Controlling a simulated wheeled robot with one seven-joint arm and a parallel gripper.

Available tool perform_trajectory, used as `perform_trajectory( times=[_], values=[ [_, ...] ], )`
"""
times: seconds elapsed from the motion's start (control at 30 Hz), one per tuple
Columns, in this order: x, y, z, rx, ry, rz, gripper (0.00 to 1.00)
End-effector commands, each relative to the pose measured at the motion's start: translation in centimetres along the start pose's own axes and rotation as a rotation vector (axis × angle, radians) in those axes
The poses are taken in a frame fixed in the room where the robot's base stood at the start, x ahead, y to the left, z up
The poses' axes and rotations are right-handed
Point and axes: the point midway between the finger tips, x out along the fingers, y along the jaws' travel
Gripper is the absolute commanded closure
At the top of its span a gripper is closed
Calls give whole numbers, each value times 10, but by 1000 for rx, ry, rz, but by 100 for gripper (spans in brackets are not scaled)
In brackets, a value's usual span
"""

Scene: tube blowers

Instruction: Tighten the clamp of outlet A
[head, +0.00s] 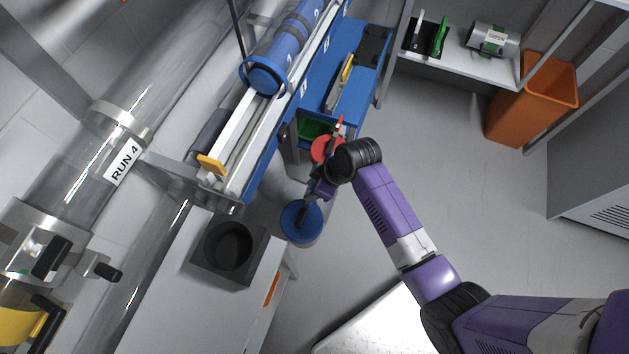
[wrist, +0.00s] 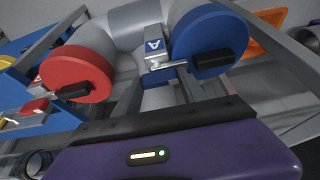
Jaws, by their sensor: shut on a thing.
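The blue cap also shows in the head view (head: 293,228). My gripper (head: 316,192) is at outlet A, between the blue cap and a red cap (head: 324,147). It is shut on what appears to be the clamp of outlet A. The exact contact of the fingertips is hidden. The red cap also has a black handle, at left in the wrist view (wrist: 72,68).
A blue bench (head: 345,50) with a green tray (head: 315,130) stands beyond the caps. A black square holder (head: 262,262) sits left of the blue cap. An orange bin (head: 530,100) stands at upper right. The floor right of my arm is clear.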

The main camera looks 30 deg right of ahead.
Motion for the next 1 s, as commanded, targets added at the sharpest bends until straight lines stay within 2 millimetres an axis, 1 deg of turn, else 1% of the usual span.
perform_trajectory(
  times=[0.3, 0.33, 0.4, 0.43, 0.77, 0.87, 1.0],
  values=[
    [0, 0, -1, 12, 2, 4, 91],
    [0, 0, -1, 12, 2, 4, 47],
    [0, 0, -1, 11, 2, 4, 33],
    [0, 0, -1, 11, 2, 4, 29],
    [-2, 0, 0, 9, 1, 4, 29],
    [-10, 1, -1, 10, 2, 5, 29],
    [-33, 1, 0, 10, 2, 6, 29]
  ],
)
